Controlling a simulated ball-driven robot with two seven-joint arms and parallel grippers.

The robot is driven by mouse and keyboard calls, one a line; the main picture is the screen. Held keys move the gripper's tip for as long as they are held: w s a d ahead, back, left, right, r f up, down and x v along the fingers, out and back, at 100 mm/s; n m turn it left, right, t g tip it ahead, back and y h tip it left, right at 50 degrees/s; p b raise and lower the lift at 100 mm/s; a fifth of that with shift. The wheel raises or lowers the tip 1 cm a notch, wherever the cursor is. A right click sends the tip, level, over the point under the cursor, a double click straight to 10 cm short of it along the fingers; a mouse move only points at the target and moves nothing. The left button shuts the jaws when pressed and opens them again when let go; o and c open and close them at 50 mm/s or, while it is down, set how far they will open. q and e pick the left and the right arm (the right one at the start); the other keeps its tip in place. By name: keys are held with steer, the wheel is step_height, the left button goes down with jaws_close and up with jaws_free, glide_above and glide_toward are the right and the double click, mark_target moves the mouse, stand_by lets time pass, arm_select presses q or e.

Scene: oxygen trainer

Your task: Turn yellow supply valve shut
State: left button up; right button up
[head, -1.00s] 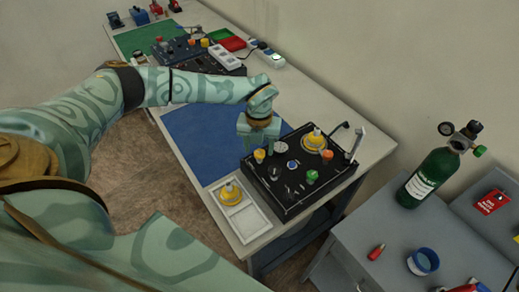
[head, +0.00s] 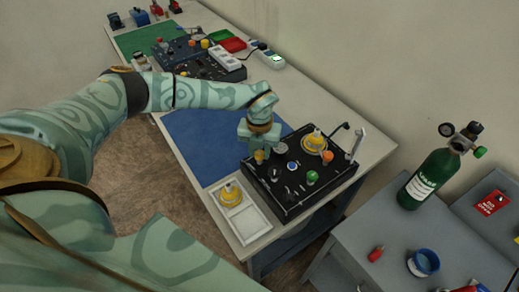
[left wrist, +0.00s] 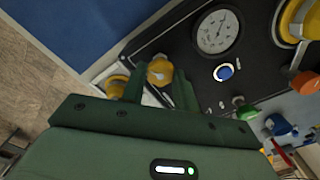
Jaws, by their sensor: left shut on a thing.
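The yellow supply valve (head: 259,156) is a small yellow knob at the left corner of the black panel (head: 283,208). In the left wrist view the yellow knob (left wrist: 160,70) sits between the fingertips of my left gripper (left wrist: 158,84). In the head view my left gripper (head: 259,147) points down over the knob, its fingers on either side of it. The gripper is shut on the knob. The fingers and hand hide part of the knob, and its exact turn angle cannot be read. My right gripper does not show.
Beside the knob are a round gauge (left wrist: 216,31), a blue button (left wrist: 223,72), a green knob (head: 312,177) and an orange knob (head: 327,156). A larger yellow fitting (head: 314,142) rises behind. A white tray (head: 254,226) stands in front; the blue mat (head: 197,143) is clear.

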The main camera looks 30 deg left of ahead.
arm_select(q)
steer(key=m, duration=0.1)
steer(key=m+p, duration=0.1)
steer(key=shift+r+m, duration=0.2)
steer(key=shift+m, duration=0.1)
steer(key=m+p, duration=0.1)
steer(key=m, duration=0.2)
steer(key=shift+m+p, duration=0.3)
steer(key=shift+p, duration=0.1)
steer(key=m+p, duration=0.1)
steer(key=m, duration=0.5)
steer(key=shift+w+p, duration=0.1)
steer(key=shift+p, duration=0.2)
steer(key=m, duration=0.5)
steer(key=shift+m+p, duration=0.35)
steer(key=shift+m, duration=0.05)
steer(key=m, duration=0.5)
steer(key=shift+f, duration=0.1)
steer(key=shift+m, duration=0.3)
steer(key=o, duration=1)
